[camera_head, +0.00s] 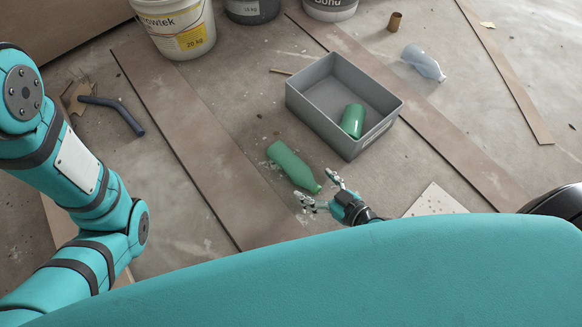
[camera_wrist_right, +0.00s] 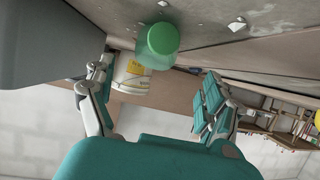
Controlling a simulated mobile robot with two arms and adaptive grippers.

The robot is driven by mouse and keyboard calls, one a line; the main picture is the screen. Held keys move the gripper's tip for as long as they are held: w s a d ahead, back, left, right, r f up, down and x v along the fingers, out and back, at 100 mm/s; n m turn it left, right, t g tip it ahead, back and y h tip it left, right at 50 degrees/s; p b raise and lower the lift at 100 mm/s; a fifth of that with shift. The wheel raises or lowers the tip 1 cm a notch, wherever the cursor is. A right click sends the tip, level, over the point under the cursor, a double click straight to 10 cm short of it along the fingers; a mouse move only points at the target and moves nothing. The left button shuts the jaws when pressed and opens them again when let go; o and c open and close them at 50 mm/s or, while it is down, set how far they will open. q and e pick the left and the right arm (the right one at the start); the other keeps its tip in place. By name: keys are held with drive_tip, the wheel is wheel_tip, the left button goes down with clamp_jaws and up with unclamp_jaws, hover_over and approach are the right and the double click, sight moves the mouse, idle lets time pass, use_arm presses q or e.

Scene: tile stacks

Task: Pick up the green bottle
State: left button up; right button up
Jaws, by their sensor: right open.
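The green bottle (camera_head: 292,163) lies on the floor in the head view, left of and in front of a grey box. Its narrower end points down and right, toward my right gripper (camera_head: 317,186). That gripper is open and empty, with its two fingers spread close around this end; I cannot tell whether they touch it. In the right wrist view a round green bottle end (camera_wrist_right: 163,40) shows above and between the open fingers (camera_wrist_right: 154,76). My left arm enters at the left of the head view, but its gripper is out of sight.
The grey box (camera_head: 322,127) holds a green cylinder (camera_head: 353,120). Buckets (camera_head: 180,28) stand at the back. A clear bottle (camera_head: 423,62) and brown cup (camera_head: 394,21) lie or stand beyond the box. Boards (camera_head: 185,120) and a dark tube (camera_head: 112,108) lie on the floor.

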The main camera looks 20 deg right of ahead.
sight(306, 176)
drive_tip(key=x, duration=0.2)
drive_tip(key=shift+w+a+f, duration=0.15)
drive_tip(key=shift+w+f, duration=0.05)
drive_tip(key=shift+w, duration=0.1)
drive_tip(key=shift+w+d+b+x, duration=0.15)
drive_tip(key=shift+b+x, duration=0.2)
drive_tip(key=shift+x, duration=0.95)
drive_tip(key=shift+w+d+b+x, duration=0.1)
drive_tip(key=shift+d+b+x, duration=0.15)
drive_tip(key=shift+x, duration=1.1)
drive_tip(key=shift+s+r, duration=0.1)
drive_tip(key=c, duration=1.1)
